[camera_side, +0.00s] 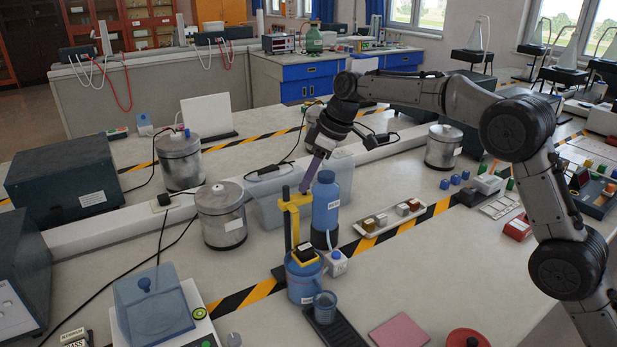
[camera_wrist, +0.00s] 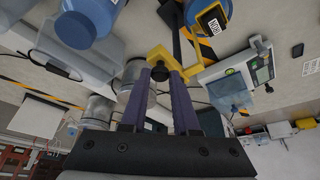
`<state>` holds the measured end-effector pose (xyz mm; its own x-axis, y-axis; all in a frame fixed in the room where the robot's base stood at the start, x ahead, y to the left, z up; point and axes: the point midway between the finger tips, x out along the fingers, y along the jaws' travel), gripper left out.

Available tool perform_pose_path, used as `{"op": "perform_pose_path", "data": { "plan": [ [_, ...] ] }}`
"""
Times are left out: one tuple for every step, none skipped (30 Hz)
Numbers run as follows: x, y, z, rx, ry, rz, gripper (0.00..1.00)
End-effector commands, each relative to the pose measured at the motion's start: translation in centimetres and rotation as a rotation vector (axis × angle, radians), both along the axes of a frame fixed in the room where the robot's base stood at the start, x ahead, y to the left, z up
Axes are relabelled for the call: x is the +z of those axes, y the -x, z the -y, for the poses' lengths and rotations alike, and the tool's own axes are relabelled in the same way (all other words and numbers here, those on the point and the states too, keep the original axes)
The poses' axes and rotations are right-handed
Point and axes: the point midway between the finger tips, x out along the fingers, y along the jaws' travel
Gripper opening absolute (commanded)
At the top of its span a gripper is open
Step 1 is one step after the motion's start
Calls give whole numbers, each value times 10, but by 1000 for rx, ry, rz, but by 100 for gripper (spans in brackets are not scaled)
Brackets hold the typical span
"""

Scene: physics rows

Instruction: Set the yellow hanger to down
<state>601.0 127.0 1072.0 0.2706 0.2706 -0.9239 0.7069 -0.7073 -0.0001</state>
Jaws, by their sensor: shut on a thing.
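The yellow hanger (camera_side: 294,222) stands upright left of a blue bottle, with its top arm bent over level. In the wrist view the hanger (camera_wrist: 157,54) shows as a yellow bent piece at the fingertips. My gripper (camera_side: 306,187) comes down from above right to the hanger's top. In the wrist view my purple-fingered gripper (camera_wrist: 161,77) is shut at the hanger's top, with a small dark part between the fingertips. Whether the fingers grip the yellow arm or that dark part is hard to tell.
The blue bottle (camera_side: 326,203) stands close right of the hanger. A blue pot (camera_side: 305,283) with a black and yellow block (camera_side: 305,254) sits below it. A clear bin (camera_side: 268,212) is behind, and a metal canister (camera_side: 221,222) to the left.

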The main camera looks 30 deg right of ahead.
Motion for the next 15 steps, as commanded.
{"op": "perform_pose_path", "data": {
  "plan": [
    [1, 0, 0, 0, 0, 0, 0],
    [1, 0, 0, 0, 1, 1, 0],
    [1, 0, 0, 0, 1, 1, 0],
    [1, 0, 0, 0, 1, 1, 0],
    [1, 0, 0, 0, 1, 1, 0],
    [1, 0, 0, 0, 0, 0, 0],
    [1, 0, 0, 0, 1, 1, 0],
    [1, 0, 0, 0, 1, 1, 0],
    [1, 0, 0, 0, 1, 1, 0],
    [1, 0, 0, 0, 1, 1, 0],
    [1, 0, 0, 0, 1, 1, 0],
    [1, 0, 0, 0, 1, 1, 0],
    [1, 0, 0, 0, 1, 1, 0],
    [0, 0, 0, 0, 0, 0, 0],
    [-3, 0, 0, 0, 0, -1, 0]
  ]
}}
